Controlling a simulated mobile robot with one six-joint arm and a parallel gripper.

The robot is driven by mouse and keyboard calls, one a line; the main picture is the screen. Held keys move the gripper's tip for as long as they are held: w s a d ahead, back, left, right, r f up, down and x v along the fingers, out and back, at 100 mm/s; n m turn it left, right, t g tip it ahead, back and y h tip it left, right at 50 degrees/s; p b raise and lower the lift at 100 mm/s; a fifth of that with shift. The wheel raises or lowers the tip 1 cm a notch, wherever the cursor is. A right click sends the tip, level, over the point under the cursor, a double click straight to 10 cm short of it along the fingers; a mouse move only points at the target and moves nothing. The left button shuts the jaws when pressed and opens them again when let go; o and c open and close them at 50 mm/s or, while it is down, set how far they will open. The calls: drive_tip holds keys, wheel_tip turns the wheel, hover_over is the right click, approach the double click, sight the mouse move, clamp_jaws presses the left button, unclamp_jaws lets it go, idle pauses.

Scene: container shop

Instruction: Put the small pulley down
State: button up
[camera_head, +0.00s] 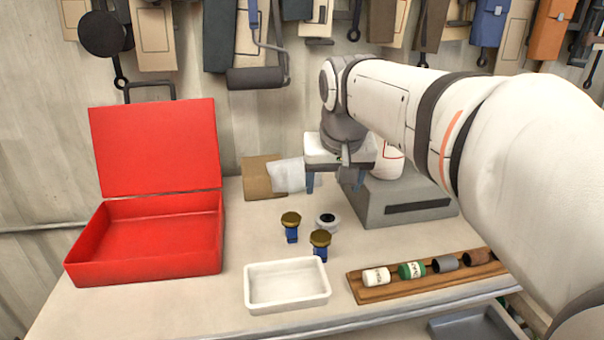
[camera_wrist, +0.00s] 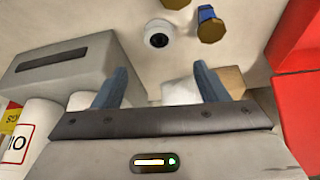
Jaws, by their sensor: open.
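The small pulley (camera_head: 327,222) looks like a small round white and grey piece with a dark centre. It sits on the bench top behind the white tray, beside two brass-topped blue pieces. It also shows in the wrist view (camera_wrist: 158,38), ahead of the fingertips and apart from them. My gripper (camera_head: 335,184) hangs above the bench, behind the pulley, with its two blue fingers spread. In the wrist view my gripper (camera_wrist: 162,78) has nothing between its fingers.
A brass-topped piece (camera_head: 291,219) and another (camera_head: 320,239) stand close to the pulley. An open red box (camera_head: 145,262) is at left, a white tray (camera_head: 287,304) in front, a wooden rack (camera_head: 375,293) at front right, and a grey block (camera_head: 405,205) at back right.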

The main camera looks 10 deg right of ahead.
sight(330, 213)
drive_tip(key=shift+m+g, duration=0.4)
drive_tip(key=shift+g, duration=0.3)
drive_tip(key=w+f+b, duration=0.1)
drive_tip(key=b, duration=0.1)
drive_tip(key=f+b, duration=0.1)
drive_tip(key=b, duration=0.1)
drive_tip(key=w+f+b, duration=0.1)
drive_tip(key=b, duration=0.1)
drive_tip(key=shift+w+d+f+b, duration=0.3)
drive_tip(key=shift+w+b, duration=0.05)
drive_tip(key=shift+p+x, duration=0.45)
drive_tip(key=shift+x, duration=3.25)
drive_tip(key=shift+s+d, duration=0.1)
drive_tip(key=shift+s, duration=0.05)
drive_tip(key=shift+c, duration=0.6)
drive_tip(key=c, duration=0.9)
drive_tip(key=shift+o, duration=0.2)
